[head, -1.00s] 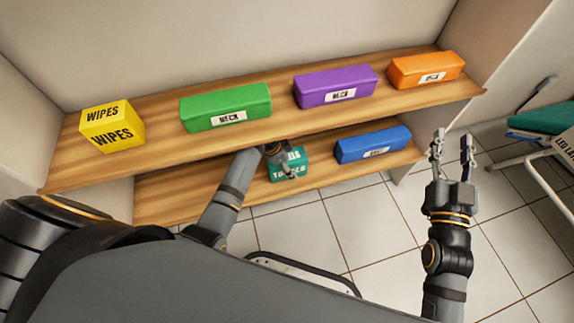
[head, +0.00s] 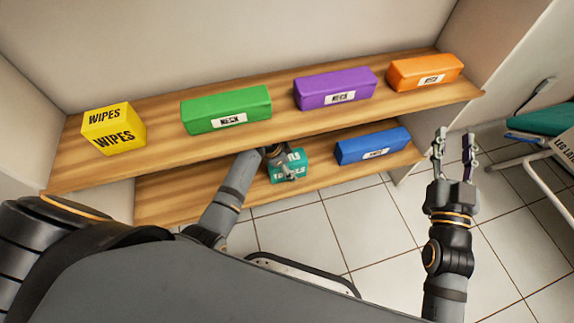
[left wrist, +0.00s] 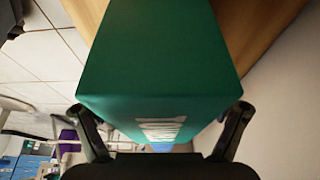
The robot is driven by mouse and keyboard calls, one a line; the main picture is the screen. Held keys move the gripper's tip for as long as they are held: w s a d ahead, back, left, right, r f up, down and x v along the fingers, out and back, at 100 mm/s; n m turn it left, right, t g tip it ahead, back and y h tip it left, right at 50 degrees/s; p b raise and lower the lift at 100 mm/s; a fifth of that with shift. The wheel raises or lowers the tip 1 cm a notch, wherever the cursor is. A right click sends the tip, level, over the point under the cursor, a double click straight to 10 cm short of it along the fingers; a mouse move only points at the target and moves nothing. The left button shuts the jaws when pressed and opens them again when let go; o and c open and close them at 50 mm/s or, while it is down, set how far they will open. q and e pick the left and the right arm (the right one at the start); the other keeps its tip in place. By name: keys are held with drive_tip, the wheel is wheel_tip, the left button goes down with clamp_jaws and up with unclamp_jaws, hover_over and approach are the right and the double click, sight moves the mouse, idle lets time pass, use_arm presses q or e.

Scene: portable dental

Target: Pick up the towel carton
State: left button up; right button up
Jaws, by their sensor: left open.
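The teal towel carton (head: 292,168) sits on the lower shelf, its lettering partly hidden by my left gripper. My left gripper (head: 284,168) is at the carton, with its upper part under the upper shelf's front edge. In the left wrist view the carton (left wrist: 160,60) fills the middle, and the fingers of my left gripper (left wrist: 166,125) are spread on either side of its near end. I cannot tell whether they touch it. My right gripper (head: 455,155) is open and empty, out in front of the shelf at the right.
A blue box (head: 372,146) lies on the lower shelf right of the carton. The upper shelf (head: 165,135) above holds a yellow wipes box (head: 113,128), a green box (head: 227,109), a purple box (head: 335,88) and an orange box (head: 425,72). A teal-topped seat (head: 545,119) stands at the right.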

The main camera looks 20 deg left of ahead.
use_arm(q)
drive_tip(key=c, duration=1.4)
